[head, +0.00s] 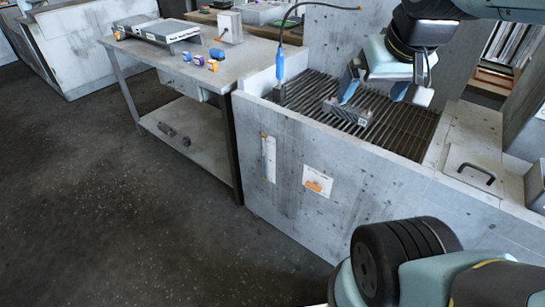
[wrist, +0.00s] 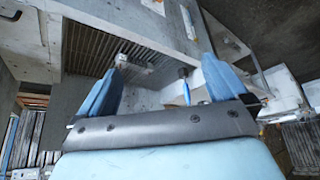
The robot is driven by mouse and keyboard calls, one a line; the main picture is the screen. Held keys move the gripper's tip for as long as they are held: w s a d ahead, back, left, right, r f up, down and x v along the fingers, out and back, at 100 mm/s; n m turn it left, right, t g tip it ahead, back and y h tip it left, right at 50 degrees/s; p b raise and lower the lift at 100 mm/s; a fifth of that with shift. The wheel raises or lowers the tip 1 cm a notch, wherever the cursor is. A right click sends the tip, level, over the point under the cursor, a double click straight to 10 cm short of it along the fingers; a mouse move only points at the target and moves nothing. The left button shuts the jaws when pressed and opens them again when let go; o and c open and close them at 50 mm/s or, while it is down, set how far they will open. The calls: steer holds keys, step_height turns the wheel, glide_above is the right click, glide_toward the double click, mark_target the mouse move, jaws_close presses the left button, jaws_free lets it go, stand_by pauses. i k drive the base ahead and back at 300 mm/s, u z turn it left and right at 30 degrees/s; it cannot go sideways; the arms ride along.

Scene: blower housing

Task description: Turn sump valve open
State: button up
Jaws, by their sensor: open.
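An orange handle (head: 313,185) lies across a white plate (head: 324,176) on the front wall of the grey housing in the head view; it looks like the sump valve. The handle appears roughly level, tilted slightly in the picture. My gripper (head: 374,92) is open and empty above the grate, behind and above the front wall, well apart from the handle. In the wrist view my gripper (wrist: 163,58) shows two spread blue fingers with nothing between them held. I cannot make out the orange handle in the wrist view.
A grey metal block (head: 347,111) lies on the slatted grate (head: 385,130). A narrow gauge (head: 268,158) is beside the plate. A bench (head: 200,55) stands left. The floor in front is clear.

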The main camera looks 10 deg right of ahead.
mark_target(315, 186)
steer(key=u, duration=0.75)
steer(key=k, duration=1.25)
steer(key=z, duration=0.5)
steer(key=i, duration=1)
steer(key=u, duration=0.05)
